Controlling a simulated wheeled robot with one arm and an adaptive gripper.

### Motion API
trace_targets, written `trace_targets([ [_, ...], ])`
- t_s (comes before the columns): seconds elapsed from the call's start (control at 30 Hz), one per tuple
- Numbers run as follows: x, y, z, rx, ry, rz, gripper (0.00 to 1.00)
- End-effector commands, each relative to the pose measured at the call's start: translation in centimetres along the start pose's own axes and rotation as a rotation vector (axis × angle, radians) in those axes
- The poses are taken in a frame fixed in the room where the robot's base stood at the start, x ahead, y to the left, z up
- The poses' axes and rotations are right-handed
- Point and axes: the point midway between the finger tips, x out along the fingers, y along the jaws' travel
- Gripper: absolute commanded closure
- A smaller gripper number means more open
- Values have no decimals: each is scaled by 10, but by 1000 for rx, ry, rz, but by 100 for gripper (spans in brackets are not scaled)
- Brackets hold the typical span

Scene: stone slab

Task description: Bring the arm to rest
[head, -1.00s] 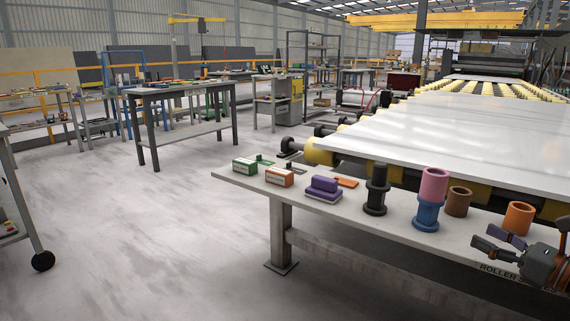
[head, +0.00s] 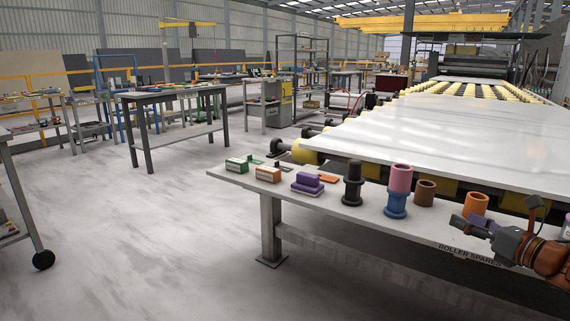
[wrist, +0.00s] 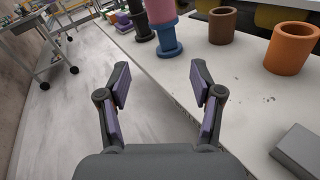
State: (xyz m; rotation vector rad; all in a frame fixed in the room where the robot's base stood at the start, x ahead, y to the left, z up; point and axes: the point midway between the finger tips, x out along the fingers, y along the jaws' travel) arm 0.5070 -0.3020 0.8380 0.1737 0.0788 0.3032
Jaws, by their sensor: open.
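My gripper (head: 474,225) is at the right of the head view, over the front edge of the narrow bench (head: 330,212) marked "ROLLER SPARES". In the wrist view my gripper (wrist: 158,88) is open, with nothing between its purple-padded fingers. The fingers point toward the bench edge and a pink cylinder on a blue flanged piece (wrist: 167,35). That stack stands upright and apart from the fingers. A brown ring (wrist: 222,26) and an orange ring (wrist: 291,48) stand to its right.
A black flanged piece (head: 352,184), a purple block (head: 308,183) and orange and green boxes stand along the bench. A grey block (wrist: 299,150) lies close to my gripper's right side. A large pale slab (head: 440,130) lies on rollers behind. Open floor (head: 130,230) is at left.

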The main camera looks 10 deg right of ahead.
Motion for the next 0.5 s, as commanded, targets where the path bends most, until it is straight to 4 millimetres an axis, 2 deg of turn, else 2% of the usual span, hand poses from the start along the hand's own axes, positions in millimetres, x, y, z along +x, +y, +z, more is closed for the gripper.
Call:
trace_targets([
  [0.03, 6, 2, 13, 28, 3, -20, 34],
  [0.27, 34, -3, 57, 247, 9, -190, 34],
  [0.4, 49, 1, 88, 475, -5, -346, 34],
  [0.5, 52, 5, 103, 655, -26, -467, 34],
])
